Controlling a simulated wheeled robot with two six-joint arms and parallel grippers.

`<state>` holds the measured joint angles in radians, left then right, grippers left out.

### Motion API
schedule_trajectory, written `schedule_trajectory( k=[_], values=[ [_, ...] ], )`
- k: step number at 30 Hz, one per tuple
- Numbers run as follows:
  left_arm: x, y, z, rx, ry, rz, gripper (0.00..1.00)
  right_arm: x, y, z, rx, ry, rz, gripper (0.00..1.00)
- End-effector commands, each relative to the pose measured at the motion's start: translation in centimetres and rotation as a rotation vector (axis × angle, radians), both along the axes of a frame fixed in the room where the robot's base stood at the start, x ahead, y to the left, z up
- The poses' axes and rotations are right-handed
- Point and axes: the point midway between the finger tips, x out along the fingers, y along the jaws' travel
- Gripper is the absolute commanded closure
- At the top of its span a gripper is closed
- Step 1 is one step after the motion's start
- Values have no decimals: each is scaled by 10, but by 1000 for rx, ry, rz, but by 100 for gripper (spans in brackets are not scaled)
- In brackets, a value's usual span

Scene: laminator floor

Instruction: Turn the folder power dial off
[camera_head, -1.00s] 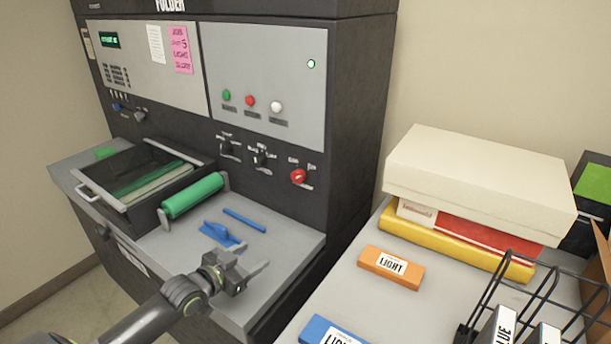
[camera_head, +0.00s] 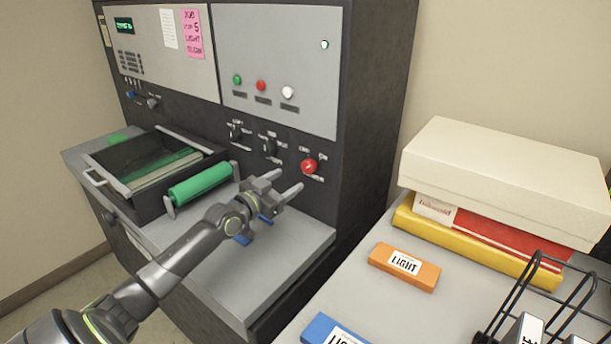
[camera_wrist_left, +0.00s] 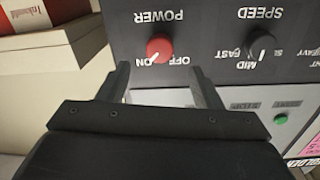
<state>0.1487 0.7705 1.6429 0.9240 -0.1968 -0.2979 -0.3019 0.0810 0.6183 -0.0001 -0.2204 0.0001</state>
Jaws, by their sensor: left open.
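The red power dial (camera_head: 309,166) is at the right end of the row of dials on the dark front of the folder (camera_head: 370,100). In the left wrist view the red dial (camera_wrist_left: 159,48) shows with upside-down labels POWER, OFF and ON. My left gripper (camera_head: 289,181) is open and empty, just in front of and a little left of the dial in the head view. In the wrist view its two fingers (camera_wrist_left: 160,78) point toward the panel, with the dial between their lines. They appear apart from it. My right gripper is not in view.
Black dials (camera_head: 269,146) sit left of the red one. Below are a green roller (camera_head: 199,187) and blue tools (camera_head: 243,238), partly hidden by my arm. At right, a table (camera_head: 365,295) bears a white box (camera_head: 505,180) and an orange block (camera_head: 404,267).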

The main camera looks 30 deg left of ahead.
Motion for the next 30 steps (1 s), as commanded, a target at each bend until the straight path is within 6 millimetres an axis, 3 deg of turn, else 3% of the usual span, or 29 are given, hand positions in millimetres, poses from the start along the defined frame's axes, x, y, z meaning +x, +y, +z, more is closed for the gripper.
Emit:
schedule_trajectory(
  k=[9,15,29,30],
  values=[
    [54,-6,-1,-4,-1,1,41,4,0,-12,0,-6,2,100],
    [77,-9,0,-2,-1,1,41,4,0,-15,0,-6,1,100],
    [86,-10,0,0,1,0,41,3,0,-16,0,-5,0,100],
    [86,-10,0,0,1,0,45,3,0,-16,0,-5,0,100]
  ],
)
